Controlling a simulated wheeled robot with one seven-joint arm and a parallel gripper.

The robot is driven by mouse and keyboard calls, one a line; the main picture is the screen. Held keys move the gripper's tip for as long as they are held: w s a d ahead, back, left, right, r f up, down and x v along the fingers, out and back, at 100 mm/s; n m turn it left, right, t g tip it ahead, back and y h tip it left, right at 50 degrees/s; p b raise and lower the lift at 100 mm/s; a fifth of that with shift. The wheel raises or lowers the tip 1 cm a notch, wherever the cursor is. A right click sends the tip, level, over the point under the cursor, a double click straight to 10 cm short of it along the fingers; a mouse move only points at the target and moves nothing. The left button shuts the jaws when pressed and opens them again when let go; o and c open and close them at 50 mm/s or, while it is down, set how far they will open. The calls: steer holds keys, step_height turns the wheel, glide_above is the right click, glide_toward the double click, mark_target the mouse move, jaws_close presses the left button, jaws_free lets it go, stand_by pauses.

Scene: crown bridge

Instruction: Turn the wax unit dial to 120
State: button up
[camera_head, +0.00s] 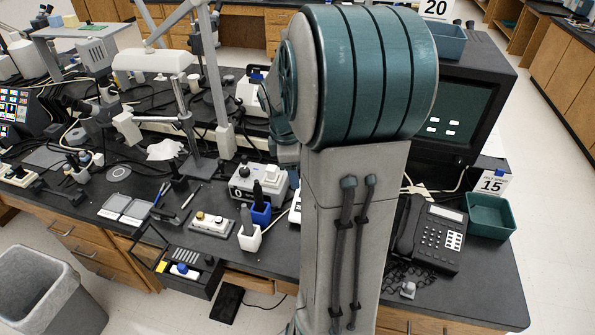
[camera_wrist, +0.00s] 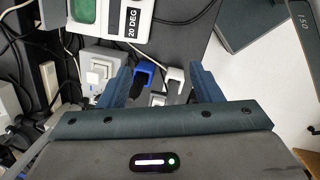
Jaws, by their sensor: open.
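In the wrist view a white unit with a green inset (camera_wrist: 83,12) carries a label (camera_wrist: 133,18) reading "20 DEG". It is cut off by the top edge, and I cannot make out a dial on it. In the head view only a white edge (camera_head: 295,207) shows beside my arm, perhaps the same unit. My gripper (camera_wrist: 162,75) is open, its two teal fingers apart. Below it in the wrist view are a blue holder (camera_wrist: 147,68) and a white holder (camera_wrist: 174,82). Nothing is held. My arm hides the gripper in the head view.
A grey box with a knob and white square (camera_head: 242,186) stands left of my arm and also shows in the wrist view (camera_wrist: 98,72). A smaller knobbed box (camera_head: 211,224) is nearer the front edge. A phone (camera_head: 432,235) and green tray (camera_head: 490,215) are at right. Cables lie around.

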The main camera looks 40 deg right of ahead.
steer(key=d+f+n+y, duration=0.2)
steer(key=d+f+n, duration=0.55)
steer(key=d, duration=0.75)
steer(key=shift+m, duration=0.85)
steer(key=f, duration=1)
steer(key=f+p, duration=0.1)
steer(key=f, duration=0.4)
steer(key=shift+s+a+f, duration=0.15)
steer(key=shift+s+f, duration=0.05)
steer(key=shift+s, duration=0.15)
steer(key=c, duration=1)
